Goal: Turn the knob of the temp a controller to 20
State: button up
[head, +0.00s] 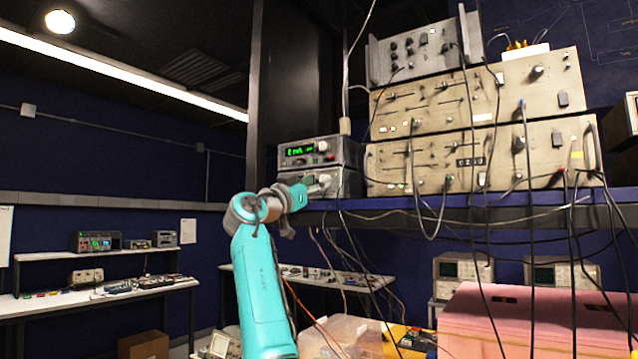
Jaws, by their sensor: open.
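Two small grey controller boxes are stacked at the left end of a blue shelf. The upper box (318,154) has a lit green display at its left and a pale knob (324,146) at its right. The lower box (349,184) is partly covered by my wrist and gripper, so its display is hidden. I cannot read which box is labelled temp a. My gripper (318,187) is open in front of the lower box's face, close to a pale knob there. The fingertips are small and blurred, and I cannot tell whether they touch the knob.
Large beige instrument panels (530,82) with hanging cables stand right of the boxes on the shelf (400,203). Cables hang below its edge. A pink case (480,310) and a clear bin (345,335) are below. Side benches (95,300) stand at left.

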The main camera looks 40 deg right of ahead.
jog(key=shift+x, duration=0.8)
grip_shut()
jog(key=shift+n, duration=0.4)
jog(key=n+t, duration=0.1)
jog(key=n, duration=0.1)
jog(key=n+t, duration=0.2)
jog(key=n, duration=0.1)
jog(key=shift+s+d+y, duration=0.1)
jog(key=shift+s+y, duration=0.1)
jog(key=shift+y, duration=0.2)
jog(key=n+t+y, duration=0.1)
jog(key=n, duration=0.2)
jog(key=n+t+y, duration=0.1)
jog(key=n+t, duration=0.1)
jog(key=n, duration=0.1)
jog(key=shift+s+n, duration=0.1)
jog(key=shift+n, duration=0.3)
jog(key=n+t+y, duration=0.1)
jog(key=n, duration=0.2)
jog(key=n+t+y, duration=0.1)
jog(key=n, duration=0.3)
jog(key=shift+s+r+y, duration=0.15)
jog(key=shift+y, duration=0.25)
jog(key=shift+d+n+y, duration=0.1)
jog(key=shift+n+y, duration=0.8)
jog(key=shift+n, duration=1.2)
